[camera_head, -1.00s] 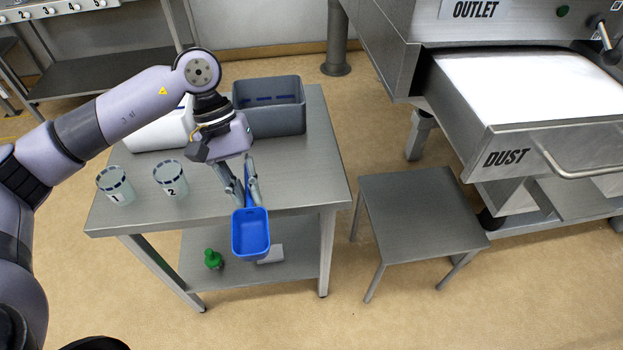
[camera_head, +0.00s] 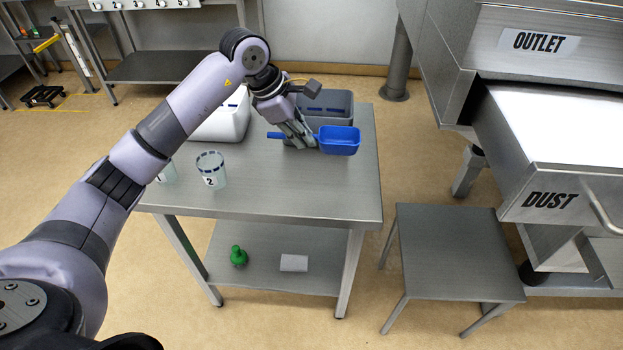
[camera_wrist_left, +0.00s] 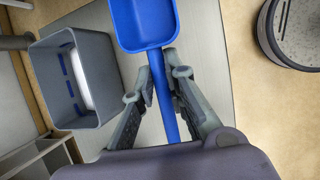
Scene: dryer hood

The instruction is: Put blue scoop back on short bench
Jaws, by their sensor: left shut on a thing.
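The blue scoop (camera_head: 339,141) is over the right part of the steel bench with a lower shelf (camera_head: 290,205), in front of the grey bin. My left gripper (camera_head: 303,140) is shut on the scoop's handle, whose end sticks out to the left. In the left wrist view, the handle runs between the fingers (camera_wrist_left: 163,82) and the scoop's pan (camera_wrist_left: 145,22) is at the top. The scoop looks roughly level. I cannot tell whether it touches the bench top or hangs just above it. My right gripper is not in view.
The grey bin (camera_head: 338,107) and a white container (camera_head: 222,122) stand at the bench's back. Cup 2 (camera_head: 211,172) stands at the left, with cup 1 partly behind my arm. A low steel stool (camera_head: 458,245) and the dust drawer (camera_head: 555,195) are right. The bench's front right is clear.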

